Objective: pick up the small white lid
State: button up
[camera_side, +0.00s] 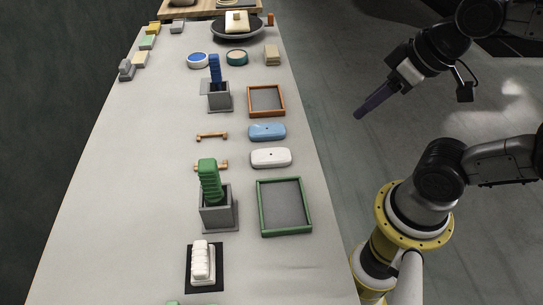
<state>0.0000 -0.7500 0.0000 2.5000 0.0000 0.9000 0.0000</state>
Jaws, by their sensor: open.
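The small white lid (271,157) is a rounded oblong piece with a small dark mark in its middle. It lies flat on the grey table near its right side, just below a similar blue lid (267,132). My gripper (360,115) is a dark bluish piece at the end of my arm. It hangs off the table's right edge, up and to the right of the white lid, apart from everything. It is open, with nothing seen in it.
Green-framed tray (309,205) and orange-framed tray (281,101) lie below and above the lids. Grey holders with a green brush-like piece (210,182) and a blue one (214,68) stand left. A white ribbed object (201,262) sits on a black mat. The table's left side is mostly clear.

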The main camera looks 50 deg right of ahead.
jog(key=o, duration=0.8)
